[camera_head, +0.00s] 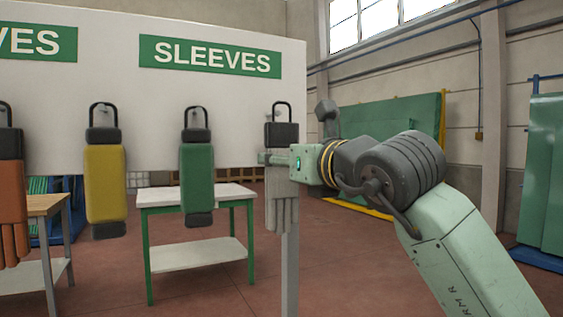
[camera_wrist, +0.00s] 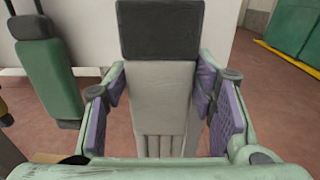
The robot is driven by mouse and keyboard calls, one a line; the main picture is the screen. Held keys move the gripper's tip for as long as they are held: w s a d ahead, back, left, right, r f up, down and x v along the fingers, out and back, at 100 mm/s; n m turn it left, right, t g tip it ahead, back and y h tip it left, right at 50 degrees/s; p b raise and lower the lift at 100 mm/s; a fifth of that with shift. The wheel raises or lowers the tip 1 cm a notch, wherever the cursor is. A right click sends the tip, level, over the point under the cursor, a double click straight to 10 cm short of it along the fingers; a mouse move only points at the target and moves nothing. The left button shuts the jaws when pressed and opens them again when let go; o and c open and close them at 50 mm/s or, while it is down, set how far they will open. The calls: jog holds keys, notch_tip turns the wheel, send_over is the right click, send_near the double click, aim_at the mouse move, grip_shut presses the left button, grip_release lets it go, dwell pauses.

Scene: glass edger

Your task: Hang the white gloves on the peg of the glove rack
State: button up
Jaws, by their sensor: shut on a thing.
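The white gloves (camera_head: 283,197) are pale grey-white with a black cuff and a black loop on top. They are upright with the fingers down, at the right end of the white rack board (camera_head: 230,105). My gripper (camera_head: 282,160) is shut on them just below the cuff. In the wrist view, the purple pads of my gripper (camera_wrist: 163,105) stand on either side of the gloves (camera_wrist: 160,90). The loop shows in front of the board near its right edge. I cannot make out a peg inside it, so I cannot tell whether it hangs on one.
A green sleeve (camera_head: 197,172), a yellow sleeve (camera_head: 105,183) and an orange glove (camera_head: 11,195) hang along the board to the left. A green-legged table (camera_head: 190,254) stands behind. Green panels (camera_head: 392,150) lean at the back right. The floor at right is open.

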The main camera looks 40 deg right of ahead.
jog(key=shift+b+v, duration=0.6)
jog(key=shift+v, duration=1.3)
jog(key=shift+a, duration=0.15)
